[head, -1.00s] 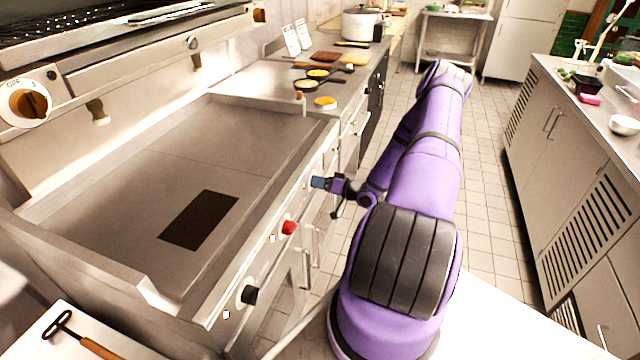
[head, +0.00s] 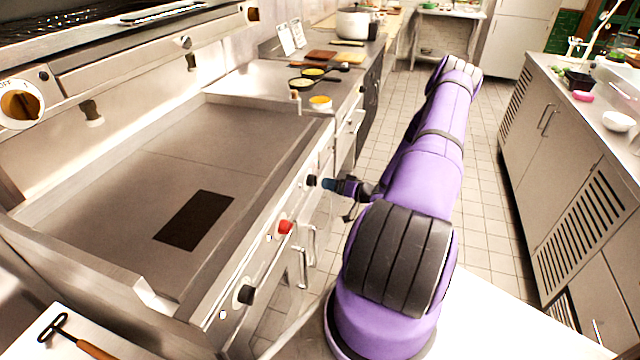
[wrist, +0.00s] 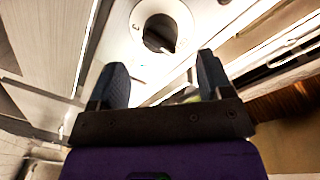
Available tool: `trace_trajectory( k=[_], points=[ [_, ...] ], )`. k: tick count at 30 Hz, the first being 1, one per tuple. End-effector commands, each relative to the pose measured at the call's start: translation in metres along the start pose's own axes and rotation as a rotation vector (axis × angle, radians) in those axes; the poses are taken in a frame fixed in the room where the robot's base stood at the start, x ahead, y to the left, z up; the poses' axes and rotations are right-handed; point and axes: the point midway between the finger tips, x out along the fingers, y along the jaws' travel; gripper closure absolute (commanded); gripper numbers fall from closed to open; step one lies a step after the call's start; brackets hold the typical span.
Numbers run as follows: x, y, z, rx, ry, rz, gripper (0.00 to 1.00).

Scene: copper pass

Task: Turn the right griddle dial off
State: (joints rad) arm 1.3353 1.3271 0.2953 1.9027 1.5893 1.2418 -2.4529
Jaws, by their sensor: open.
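The right griddle dial (head: 311,180) is a small black knob on the griddle's front panel, at the far end of the row. In the wrist view the dial (wrist: 160,33) is a dark round knob in a pale ring, ahead of the fingertips. Its setting cannot be read. My gripper (head: 327,184) is open and empty, just off the panel and facing the dial, with a small gap between them. In the wrist view the two blue-grey fingers of my gripper (wrist: 163,72) stand apart, with the dial beyond them.
A red knob (head: 286,227) and another black knob (head: 246,294) sit nearer on the panel. The flat griddle (head: 235,145) lies behind it. Door handles (head: 308,245) stick out below. The tiled aisle (head: 490,215) to the right is clear.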

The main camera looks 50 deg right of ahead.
Motion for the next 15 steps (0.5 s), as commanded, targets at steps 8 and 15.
trace_trajectory(
  k=[8,15],
  points=[
    [-0.043,0.001,0.000,0.000,0.000,0.002,0.27],
    [-0.052,0.000,0.001,0.000,-0.002,0.000,0.27]
  ],
)
